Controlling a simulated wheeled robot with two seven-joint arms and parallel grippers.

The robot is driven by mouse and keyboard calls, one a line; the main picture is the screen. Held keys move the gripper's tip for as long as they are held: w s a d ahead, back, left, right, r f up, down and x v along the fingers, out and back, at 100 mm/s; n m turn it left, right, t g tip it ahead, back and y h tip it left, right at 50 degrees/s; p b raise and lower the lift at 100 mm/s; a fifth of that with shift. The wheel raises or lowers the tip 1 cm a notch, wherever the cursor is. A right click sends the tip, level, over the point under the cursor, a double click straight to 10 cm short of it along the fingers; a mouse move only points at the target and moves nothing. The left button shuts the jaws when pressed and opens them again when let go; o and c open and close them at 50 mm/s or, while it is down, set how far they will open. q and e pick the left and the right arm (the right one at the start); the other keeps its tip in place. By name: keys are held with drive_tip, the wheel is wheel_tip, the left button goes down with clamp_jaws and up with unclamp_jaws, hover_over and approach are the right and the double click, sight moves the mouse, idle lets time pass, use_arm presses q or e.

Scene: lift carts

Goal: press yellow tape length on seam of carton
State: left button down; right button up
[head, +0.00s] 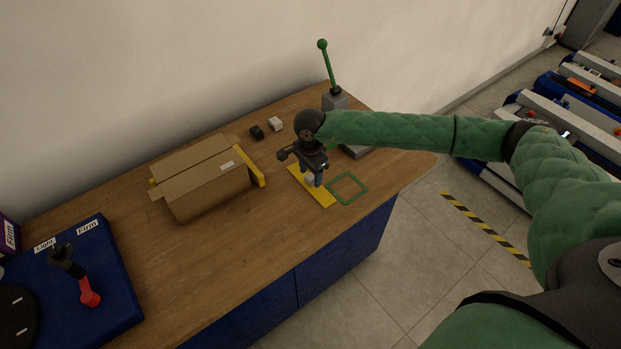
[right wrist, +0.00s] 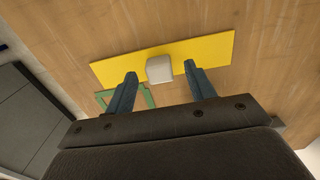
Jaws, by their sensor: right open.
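A flat yellow strip (head: 325,199), which looks like the tape length, lies on the wooden table. A small pale block stands on its middle; in the right wrist view the strip (right wrist: 212,50) and the pale block (right wrist: 159,69) show clearly. My right gripper (head: 313,178) is over the strip, pointing down. Its fingers (right wrist: 160,72) are open, one on each side of the block, with gaps visible. The brown carton (head: 205,185) sits to the left, its top seam running lengthwise, with yellow pieces at both ends. My left gripper is not in view.
A green square outline (head: 347,189) is beside the strip. A green-knobbed lever (head: 328,68) stands behind my right arm. Small black (head: 257,132) and white (head: 276,124) blocks lie behind. A blue board (head: 110,290) with a red-and-black handled tool (head: 88,292) is at left.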

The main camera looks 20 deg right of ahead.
drive_tip(key=shift+f, duration=0.35)
drive_tip(key=c, duration=1.1)
drive_tip(key=shift+o, duration=0.2)
